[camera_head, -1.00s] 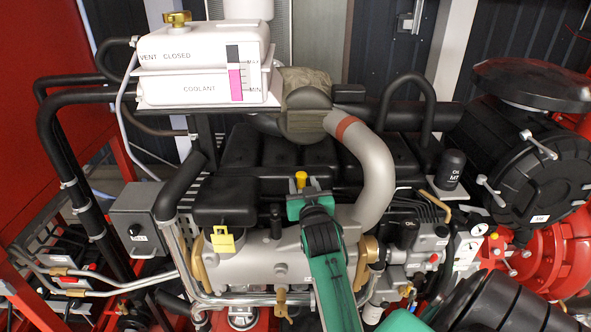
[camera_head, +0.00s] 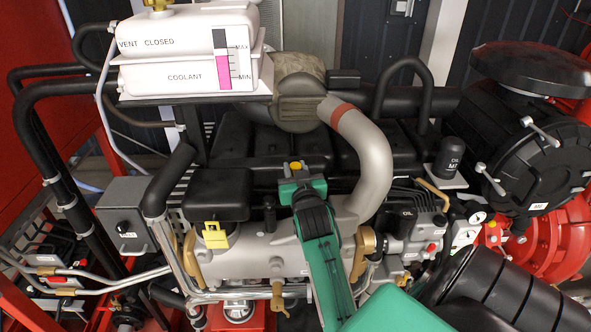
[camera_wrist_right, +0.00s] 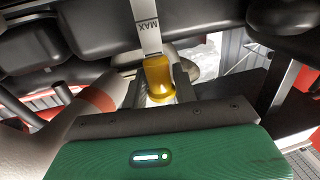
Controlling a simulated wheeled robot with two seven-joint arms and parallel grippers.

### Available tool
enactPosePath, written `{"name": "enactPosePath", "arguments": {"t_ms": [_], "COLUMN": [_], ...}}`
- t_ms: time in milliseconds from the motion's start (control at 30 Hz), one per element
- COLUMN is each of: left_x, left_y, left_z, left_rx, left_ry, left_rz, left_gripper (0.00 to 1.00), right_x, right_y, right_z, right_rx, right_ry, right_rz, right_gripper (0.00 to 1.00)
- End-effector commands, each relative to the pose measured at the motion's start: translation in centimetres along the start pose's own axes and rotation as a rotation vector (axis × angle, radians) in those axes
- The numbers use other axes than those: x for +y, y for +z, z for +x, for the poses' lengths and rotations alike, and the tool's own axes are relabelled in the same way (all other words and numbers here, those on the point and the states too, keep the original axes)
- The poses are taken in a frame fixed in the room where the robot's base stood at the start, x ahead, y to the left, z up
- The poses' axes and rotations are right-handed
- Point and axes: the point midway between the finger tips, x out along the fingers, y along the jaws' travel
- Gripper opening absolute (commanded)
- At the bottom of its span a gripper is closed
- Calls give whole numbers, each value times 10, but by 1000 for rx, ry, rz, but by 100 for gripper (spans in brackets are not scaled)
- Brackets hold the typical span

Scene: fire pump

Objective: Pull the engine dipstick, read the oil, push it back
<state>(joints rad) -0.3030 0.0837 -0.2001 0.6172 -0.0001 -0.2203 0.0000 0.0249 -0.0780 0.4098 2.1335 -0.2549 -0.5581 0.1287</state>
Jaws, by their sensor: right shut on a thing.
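The dipstick's yellow handle (camera_head: 295,166) shows at the front middle of the engine in the head view. My right gripper (camera_head: 297,177) is shut on it, its green arm coming from below. In the wrist view the yellow handle (camera_wrist_right: 157,77) sits between the fingers of my right gripper (camera_wrist_right: 155,92). My left gripper is not in view.
A white coolant tank (camera_head: 185,50) stands at the back left. A grey exhaust elbow (camera_head: 368,165) curves close to the right of the gripper. A yellow-tagged cap (camera_head: 214,236) is to the left. A black oil filter (camera_head: 448,157) stands to the right.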

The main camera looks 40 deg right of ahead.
Motion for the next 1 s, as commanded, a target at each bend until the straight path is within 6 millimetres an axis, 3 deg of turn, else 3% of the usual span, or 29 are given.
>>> {"name": "enactPosePath", "arguments": {"t_ms": [500, 933, 967, 1000], "left_x": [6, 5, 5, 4], "left_y": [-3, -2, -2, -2], "left_z": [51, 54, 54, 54], "left_rx": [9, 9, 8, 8], "left_ry": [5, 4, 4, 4], "left_rz": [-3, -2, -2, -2], "left_gripper": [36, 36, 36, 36], "right_x": [0, -1, -1, -1], "right_y": [83, 92, 92, 92], "right_z": [1, 1, 1, 0], "right_rx": [-2, -7, -8, -8], "right_ry": [1, 0, 0, 0], "right_rz": [0, 0, 0, -1], "right_gripper": [0, 0, 30, 38]}}
